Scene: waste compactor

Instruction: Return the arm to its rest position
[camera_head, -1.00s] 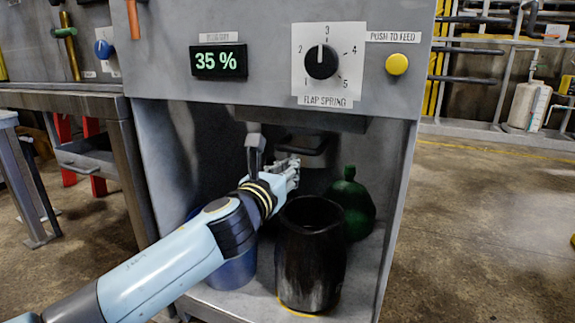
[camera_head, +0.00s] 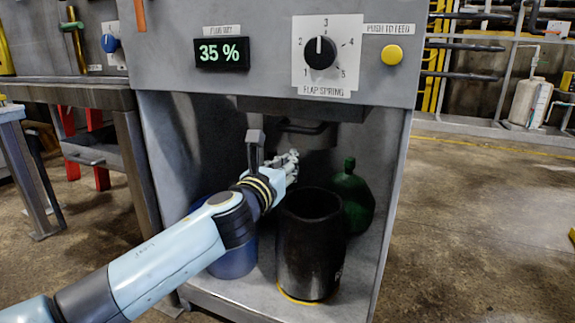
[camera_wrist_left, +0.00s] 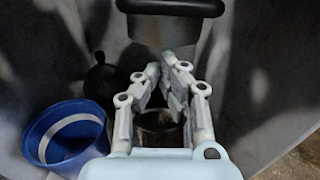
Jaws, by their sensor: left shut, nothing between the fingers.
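My left arm (camera_head: 170,262) reaches in from the lower left into the open bay of the compactor. Its left gripper (camera_head: 291,160) is shut and empty above the rim of the black bin (camera_head: 310,250). In the left wrist view the gripper's fingers (camera_wrist_left: 165,72) lean towards each other with nothing held between them. A dark handle-like part (camera_wrist_left: 172,7) lies ahead of the fingers in that view. My right gripper does not show.
A blue bucket (camera_head: 235,258) stands left of the black bin, partly behind my arm. A green bottle (camera_head: 352,195) stands behind it on the right. The panel above has a 35 % display (camera_head: 222,53), a dial (camera_head: 320,52) and a yellow button (camera_head: 392,54). Open floor lies right.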

